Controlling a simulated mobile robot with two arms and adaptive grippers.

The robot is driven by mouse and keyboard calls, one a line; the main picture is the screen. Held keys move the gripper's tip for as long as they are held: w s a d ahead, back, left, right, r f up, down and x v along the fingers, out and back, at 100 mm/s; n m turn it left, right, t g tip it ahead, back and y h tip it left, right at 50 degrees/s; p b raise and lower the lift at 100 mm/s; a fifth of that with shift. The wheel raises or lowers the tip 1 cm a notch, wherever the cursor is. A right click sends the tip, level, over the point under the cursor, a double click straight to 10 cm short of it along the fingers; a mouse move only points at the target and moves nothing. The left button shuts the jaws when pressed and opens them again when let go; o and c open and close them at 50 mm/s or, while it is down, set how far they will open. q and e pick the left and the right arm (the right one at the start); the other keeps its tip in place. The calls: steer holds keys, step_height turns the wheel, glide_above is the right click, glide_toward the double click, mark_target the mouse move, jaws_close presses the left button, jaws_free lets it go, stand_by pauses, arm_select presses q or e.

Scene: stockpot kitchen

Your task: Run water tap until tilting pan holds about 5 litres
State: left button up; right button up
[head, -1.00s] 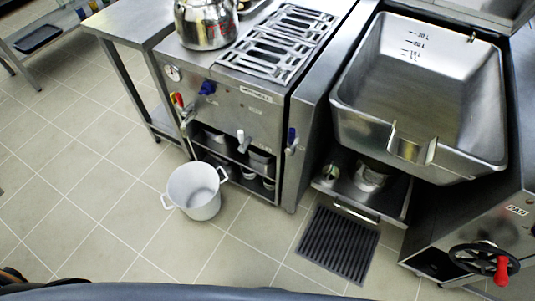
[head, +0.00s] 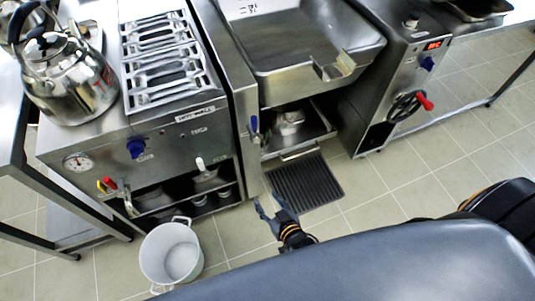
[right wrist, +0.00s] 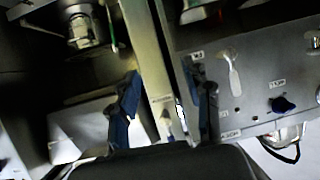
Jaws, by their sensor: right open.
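The steel tilting pan (head: 285,48) stands at the top middle of the head view, with level marks on its back wall and a pouring notch at its front. Its visible inside looks bare, with no water I can make out. My right gripper (head: 268,206) is low in front of that column, below the lever, open and empty. In the right wrist view its blue-grey fingers (right wrist: 165,98) are spread before the column front, not touching the lever. My left gripper is out of view.
A white two-handled pot (head: 172,254) stands on the floor by the range. A steel kettle (head: 68,75) sits at the left. A black floor grate (head: 307,186) lies below the pan. A red-handled wheel (head: 405,107) is on the right cabinet. Tiled floor is clear at right.

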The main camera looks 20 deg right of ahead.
mark_target(255, 126)
steer(key=w+d+r+m+t+h, duration=0.1)
steer(key=w+r+t, duration=0.2)
steer(key=r, duration=0.6)
steer(key=w+d+r+t, duration=0.1)
steer(key=w+r+t, duration=0.1)
steer(key=r, duration=0.7)
steer(key=w+b, duration=0.2)
steer(key=w, duration=0.7)
steer(key=shift+r, duration=0.2)
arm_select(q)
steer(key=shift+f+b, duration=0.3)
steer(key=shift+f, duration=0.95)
arm_select(e)
steer(key=shift+w+a, duration=0.1)
steer(key=shift+w, duration=0.8)
jaws_close()
